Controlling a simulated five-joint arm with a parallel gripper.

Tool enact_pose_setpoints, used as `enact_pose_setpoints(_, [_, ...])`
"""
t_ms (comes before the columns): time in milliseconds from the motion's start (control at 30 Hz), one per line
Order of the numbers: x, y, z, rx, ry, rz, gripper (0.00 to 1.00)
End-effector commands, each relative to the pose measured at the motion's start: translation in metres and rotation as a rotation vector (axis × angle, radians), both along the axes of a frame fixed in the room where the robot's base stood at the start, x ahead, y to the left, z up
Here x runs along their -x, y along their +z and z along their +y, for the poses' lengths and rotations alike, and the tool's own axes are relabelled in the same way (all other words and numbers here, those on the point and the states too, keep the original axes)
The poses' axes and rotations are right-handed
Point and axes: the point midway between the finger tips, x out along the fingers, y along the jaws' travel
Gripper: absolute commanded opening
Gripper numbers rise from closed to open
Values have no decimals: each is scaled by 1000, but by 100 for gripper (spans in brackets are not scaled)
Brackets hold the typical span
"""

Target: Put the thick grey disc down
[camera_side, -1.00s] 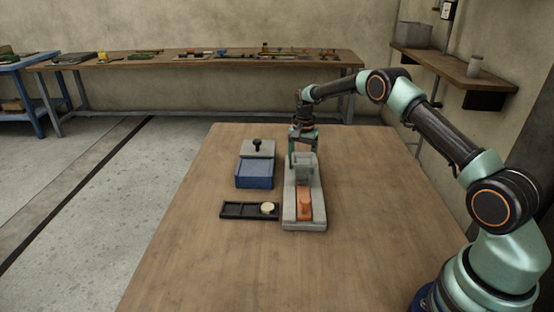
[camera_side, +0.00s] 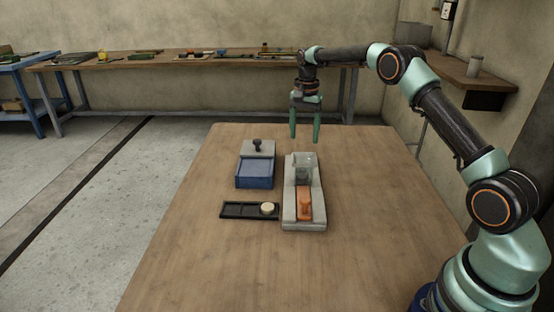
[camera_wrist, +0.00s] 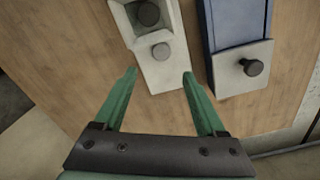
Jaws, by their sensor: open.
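My gripper (camera_side: 304,139) is open and empty, raised above the far end of a pale grey block (camera_side: 290,212). Its two green fingers stand apart in the wrist view (camera_wrist: 160,73). A square grey cup (camera_side: 304,160) stands on the block. In the wrist view a dark round shape (camera_wrist: 148,13) shows inside the cup, and a smaller grey round shape (camera_wrist: 160,50) shows on the block's end. I cannot tell for sure which is the thick grey disc. Neither touches my fingers.
An orange piece (camera_side: 305,206) sits in the block's near part. To the left are a blue box (camera_side: 254,174) with a black knob (camera_side: 257,146) behind it, and a black tray (camera_side: 236,210) holding a cream disc (camera_side: 267,208). The table right of the block is clear.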

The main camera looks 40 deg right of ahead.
Motion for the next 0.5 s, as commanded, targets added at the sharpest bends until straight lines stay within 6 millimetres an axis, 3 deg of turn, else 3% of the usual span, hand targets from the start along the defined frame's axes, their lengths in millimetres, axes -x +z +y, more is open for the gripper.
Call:
enact_pose_setpoints(267, [2, 30, 7, 6, 41, -20, 73])
enact_pose_setpoints(500, [29, 93, 45, 38, 255, -106, 73])
